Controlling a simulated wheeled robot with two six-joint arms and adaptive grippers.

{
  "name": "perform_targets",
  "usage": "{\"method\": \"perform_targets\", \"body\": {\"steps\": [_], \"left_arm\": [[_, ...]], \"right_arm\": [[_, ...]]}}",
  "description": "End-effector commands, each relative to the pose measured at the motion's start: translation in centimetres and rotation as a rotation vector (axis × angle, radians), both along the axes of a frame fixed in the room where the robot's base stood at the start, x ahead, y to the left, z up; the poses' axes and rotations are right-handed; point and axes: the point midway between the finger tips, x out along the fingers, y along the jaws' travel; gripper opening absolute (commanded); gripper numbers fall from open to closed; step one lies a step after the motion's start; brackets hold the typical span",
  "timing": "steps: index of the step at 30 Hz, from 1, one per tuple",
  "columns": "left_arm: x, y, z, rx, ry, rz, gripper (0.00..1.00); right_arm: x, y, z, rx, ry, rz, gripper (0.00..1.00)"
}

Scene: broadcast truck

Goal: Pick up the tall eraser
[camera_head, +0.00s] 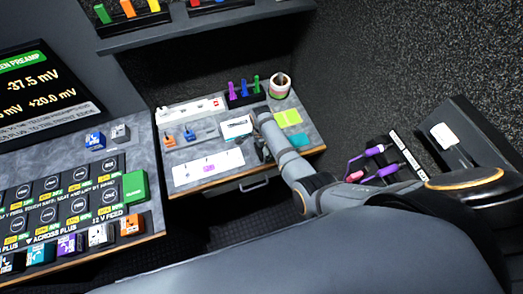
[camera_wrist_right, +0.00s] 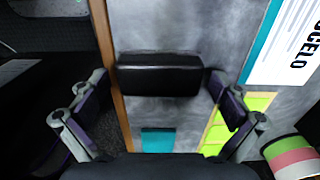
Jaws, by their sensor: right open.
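A black block (camera_wrist_right: 160,74), which looks like the eraser, lies on the grey worktop near its wooden edge in the right wrist view. My right gripper (camera_wrist_right: 158,84) is open, with one finger near each end of the block. The fingertips are very close to the ends; I cannot tell whether they touch. In the head view my right gripper (camera_head: 262,150) is over the right part of the small desk, and the arm mostly hides the block there. My left gripper is not in view.
Yellow-green notes (camera_head: 288,117) and a teal note (camera_head: 299,140) lie beside the gripper. A white-and-teal box (camera_head: 236,127) lies to the left. A shelf overhangs the desk.

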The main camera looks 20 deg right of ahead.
Motion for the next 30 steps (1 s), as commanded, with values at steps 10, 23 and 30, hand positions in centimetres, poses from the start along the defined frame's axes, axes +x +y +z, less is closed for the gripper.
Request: {"method": "perform_targets", "body": {"steps": [10, 23, 30], "left_arm": [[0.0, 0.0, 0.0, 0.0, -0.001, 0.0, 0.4], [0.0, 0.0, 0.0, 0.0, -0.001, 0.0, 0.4], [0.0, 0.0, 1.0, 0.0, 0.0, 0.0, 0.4]], "right_arm": [[0.0, 0.0, -0.3, 0.0, -0.001, 0.0, 0.88], [0.0, 0.0, -0.3, 0.0, -0.001, 0.0, 0.5], [0.1, -0.2, 0.8, 0.0, -0.001, 0.001, 0.5]]}}
